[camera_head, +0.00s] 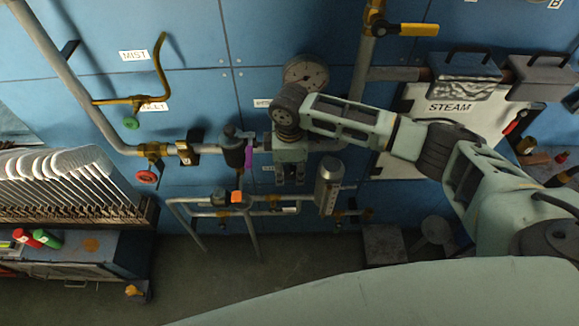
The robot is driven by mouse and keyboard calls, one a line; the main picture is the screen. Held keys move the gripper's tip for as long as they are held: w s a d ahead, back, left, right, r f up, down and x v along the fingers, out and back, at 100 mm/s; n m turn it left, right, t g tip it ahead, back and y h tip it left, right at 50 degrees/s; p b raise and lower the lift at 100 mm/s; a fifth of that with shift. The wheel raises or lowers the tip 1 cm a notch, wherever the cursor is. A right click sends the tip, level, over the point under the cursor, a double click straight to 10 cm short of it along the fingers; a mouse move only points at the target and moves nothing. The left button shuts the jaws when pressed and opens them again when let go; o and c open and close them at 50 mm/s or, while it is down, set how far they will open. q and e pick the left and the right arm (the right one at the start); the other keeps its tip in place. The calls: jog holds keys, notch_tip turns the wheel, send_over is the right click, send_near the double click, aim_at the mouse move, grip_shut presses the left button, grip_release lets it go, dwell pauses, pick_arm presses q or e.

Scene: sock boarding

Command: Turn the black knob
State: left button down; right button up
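A small dark knob (229,131) tops a black cylindrical fitting (234,153) on the pipework, left of the picture's middle. A magenta strip (248,158) runs beside that fitting. I take this knob to be the black knob, but its details are too small to make out. My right gripper (289,180) points down just right of the fitting, in front of the pipe. Its two fingertips look apart, with nothing seen between them. The gripper does not appear to touch the knob. My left gripper is not in view.
A round gauge (306,73) is behind my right wrist. A grey metal cylinder (328,186) stands right of the gripper. A red handwheel (146,177) and yellow lever (406,29) are on the pipes. A rack of pale sock boards (60,180) is at left. Lower pipes stand below.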

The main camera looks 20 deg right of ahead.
jog(key=shift+f, duration=0.15)
grip_shut()
